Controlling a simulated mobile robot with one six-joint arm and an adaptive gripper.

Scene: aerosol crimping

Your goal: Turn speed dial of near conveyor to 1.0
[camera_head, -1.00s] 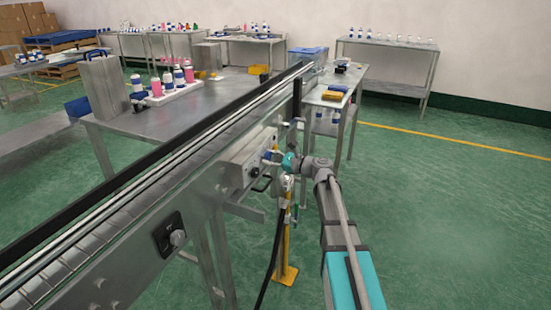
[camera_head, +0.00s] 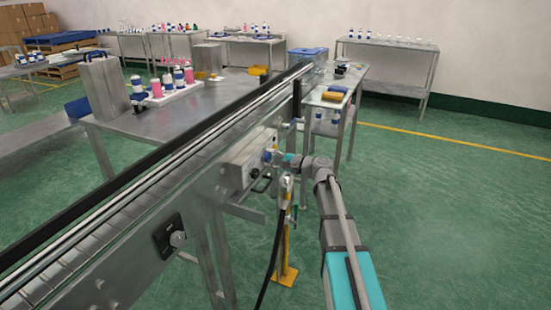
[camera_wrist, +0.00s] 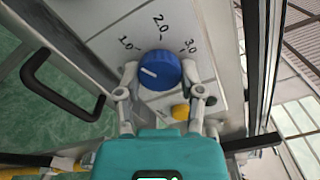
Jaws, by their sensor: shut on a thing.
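The speed dial (camera_wrist: 160,70) is a round blue knob on a pale panel (camera_wrist: 178,25) marked 1.0, 2.0 and 3.0. Its white pointer line lies on the left side of the knob, on the same side as the 1.0 mark. My gripper (camera_wrist: 163,78) is shut on the dial, one finger at its left side and one at its right. In the head view the blue dial (camera_head: 267,156) shows small on the grey control box (camera_head: 241,165) at the conveyor's side (camera_head: 205,183), with my gripper's body just right of it.
A black handle (camera_wrist: 62,87) sticks out left of the dial, and a yellow knob (camera_wrist: 180,112) sits below it. A yellow post (camera_head: 287,245) stands under my gripper. The floor at right is clear.

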